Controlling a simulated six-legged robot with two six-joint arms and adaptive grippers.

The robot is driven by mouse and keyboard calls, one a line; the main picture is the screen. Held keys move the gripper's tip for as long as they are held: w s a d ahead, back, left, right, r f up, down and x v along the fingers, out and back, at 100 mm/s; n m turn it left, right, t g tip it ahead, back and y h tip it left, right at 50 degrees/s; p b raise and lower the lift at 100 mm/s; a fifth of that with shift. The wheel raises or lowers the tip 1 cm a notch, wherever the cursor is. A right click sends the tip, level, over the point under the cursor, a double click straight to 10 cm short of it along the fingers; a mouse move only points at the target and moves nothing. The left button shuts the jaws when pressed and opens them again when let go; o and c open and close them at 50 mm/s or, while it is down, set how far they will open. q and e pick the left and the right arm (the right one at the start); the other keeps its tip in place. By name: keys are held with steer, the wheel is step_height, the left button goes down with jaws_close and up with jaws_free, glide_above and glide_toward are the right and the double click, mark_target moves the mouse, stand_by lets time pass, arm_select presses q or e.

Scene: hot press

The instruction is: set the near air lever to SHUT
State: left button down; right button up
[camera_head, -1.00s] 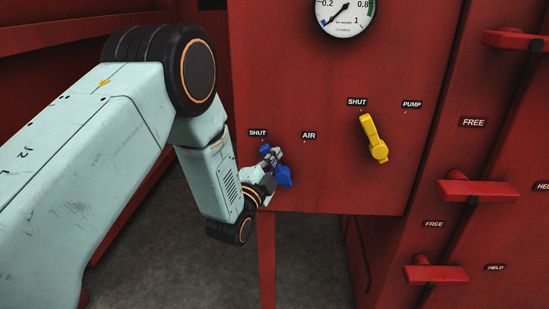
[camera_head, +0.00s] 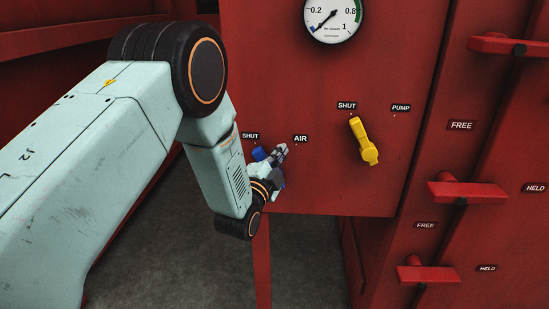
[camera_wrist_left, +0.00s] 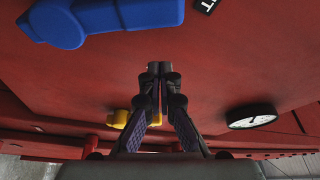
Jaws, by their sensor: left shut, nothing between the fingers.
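The blue air lever (camera_head: 260,154) is on the red panel, partly hidden behind my left gripper. Its visible upper end lies just below the SHUT label (camera_head: 250,136), and the lever leans toward SHUT rather than the AIR label (camera_head: 300,139). My left gripper (camera_head: 282,149) is shut and empty, just right of that end and below AIR. In the left wrist view the blue lever (camera_wrist_left: 110,18) crosses the upper left, apart from the shut fingertips (camera_wrist_left: 160,68). My right gripper is not in view.
A yellow lever (camera_head: 363,140) sits to the right on the same panel, pointing toward its own SHUT label (camera_head: 347,105). A gauge (camera_head: 333,18) is above. Red latch handles (camera_head: 467,191) stick out from the right-hand frame. Open floor (camera_head: 200,270) shows below.

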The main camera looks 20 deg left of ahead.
arm_select(q)
steer(key=s+f, duration=0.1)
steer(key=s, duration=0.9)
steer(key=shift+a+f, duration=0.25)
steer(key=shift+d, duration=0.2)
